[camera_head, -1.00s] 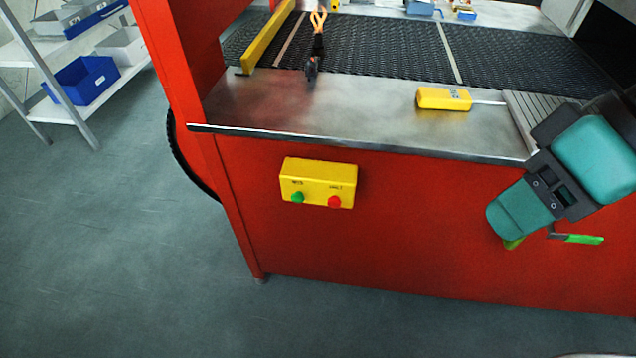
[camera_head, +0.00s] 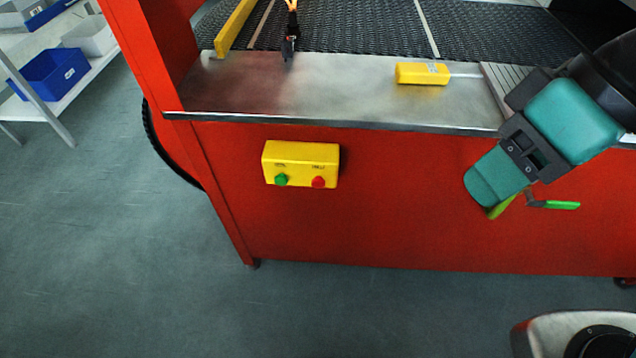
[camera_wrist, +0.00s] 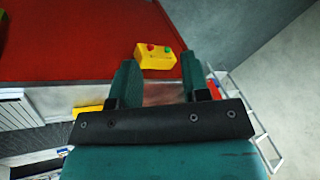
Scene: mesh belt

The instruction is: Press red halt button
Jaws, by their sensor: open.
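A yellow control box (camera_head: 300,158) is fixed to the red front panel of the machine. It carries a green button (camera_head: 281,180) on the left and a red button (camera_head: 318,182) on the right. My gripper (camera_head: 527,205) is to the right of the box in the head view, well apart from it and touching nothing I can see. In the wrist view, the gripper (camera_wrist: 158,60) is open and empty. The yellow box (camera_wrist: 156,61) shows there beyond and between the fingers, inverted, with the red button (camera_wrist: 151,47) left of the green button (camera_wrist: 168,50).
The machine's metal ledge (camera_head: 340,105) juts above the box. A shelf with a blue bin (camera_head: 50,73) stands left. The floor (camera_head: 130,260) in front is clear.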

